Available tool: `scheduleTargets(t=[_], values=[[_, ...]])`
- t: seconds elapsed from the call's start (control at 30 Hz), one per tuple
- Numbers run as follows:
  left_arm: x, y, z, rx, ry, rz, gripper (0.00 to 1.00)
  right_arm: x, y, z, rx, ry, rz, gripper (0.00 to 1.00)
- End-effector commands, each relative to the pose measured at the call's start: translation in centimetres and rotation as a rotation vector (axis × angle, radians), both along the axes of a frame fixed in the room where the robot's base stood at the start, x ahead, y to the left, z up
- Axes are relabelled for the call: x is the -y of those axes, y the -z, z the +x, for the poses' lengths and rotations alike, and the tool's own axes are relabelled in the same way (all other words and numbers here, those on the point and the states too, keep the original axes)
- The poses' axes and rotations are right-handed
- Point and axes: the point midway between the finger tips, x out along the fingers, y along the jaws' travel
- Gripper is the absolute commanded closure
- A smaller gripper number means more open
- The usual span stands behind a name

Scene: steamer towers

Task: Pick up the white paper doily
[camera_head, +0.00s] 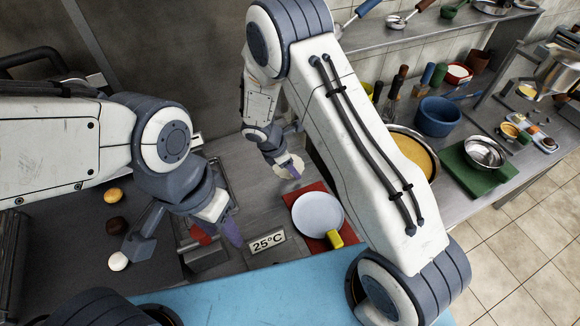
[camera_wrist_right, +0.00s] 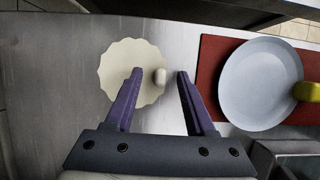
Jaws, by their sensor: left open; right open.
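The white paper doily (camera_wrist_right: 118,62) is a cream disc with a scalloped edge, lying flat on the steel counter in the right wrist view. It also shows in the head view (camera_head: 282,172), partly hidden by my right gripper. My right gripper (camera_wrist_right: 158,73) is open over it. Its left finger overlaps the doily and its right finger is just beyond the doily's right edge. My left gripper (camera_head: 188,243) is open and well left of the doily.
A pale round pan (camera_head: 318,214) with a yellow handle lies on a red board (camera_head: 296,190) right of the doily. A 25°C sign (camera_head: 267,243) stands near the front. Several small balls, including a white one (camera_head: 118,261), lie on the dark surface at left.

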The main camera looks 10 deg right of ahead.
Motion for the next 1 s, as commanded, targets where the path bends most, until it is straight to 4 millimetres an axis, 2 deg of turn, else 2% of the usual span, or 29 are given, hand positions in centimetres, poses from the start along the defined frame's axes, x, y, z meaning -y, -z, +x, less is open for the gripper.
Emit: scheduleTargets(t=[0.13, 0.17, 0.2, 0.3, 1.0], values=[[0.00, 0.03, 0.00, 0.000, 0.000, 0.000, 0.50, 0.04, 0.00, 0.01, 0.000, 0.001, 0.000, 0.45], [0.00, 0.03, 0.00, 0.000, 0.000, 0.000, 0.50, 0.04, 0.00, 0.01, 0.000, 0.001, 0.000, 0.49], [0.00, 0.03, 0.00, 0.000, 0.000, 0.000, 0.50, 0.05, 0.00, 0.00, 0.000, 0.001, 0.000, 0.64], [0.00, 0.03, 0.00, 0.000, 0.000, 0.000, 0.50, 0.06, -0.01, -0.01, 0.000, 0.001, 0.000, 1.00], [0.00, 0.02, 0.00, 0.000, 0.000, 0.000, 0.50, 0.04, -0.04, -0.01, 0.000, 0.001, 0.000, 1.00]])
